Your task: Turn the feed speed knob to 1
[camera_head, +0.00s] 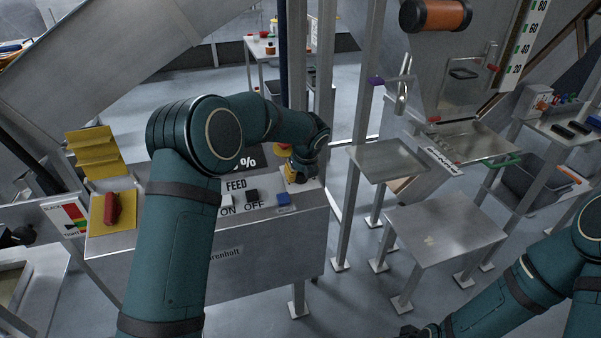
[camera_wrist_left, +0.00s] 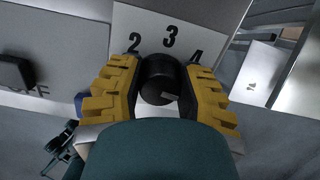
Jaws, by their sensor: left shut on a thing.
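The feed speed knob (camera_wrist_left: 158,80) is a round black knob on a white dial plate (camera_wrist_left: 205,30) printed with 2, 3 and 4; the 1 is not visible. My left gripper (camera_wrist_left: 163,72) is shut on the knob, one yellow finger on each side. A small pale mark shows on the knob, but I cannot tell which number it points to. In the head view my left gripper (camera_head: 298,172) is at the panel's right end and hides the knob. My right gripper (camera_head: 412,331) barely shows at the bottom edge; its fingers are unclear.
The panel has a white ON button (camera_head: 226,199), a black OFF button (camera_head: 252,195) and a blue button (camera_head: 284,198) close left of my gripper. A red handle (camera_head: 112,208) is at the far left. A metal post (camera_head: 350,130) and small steel table (camera_head: 445,222) stand right.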

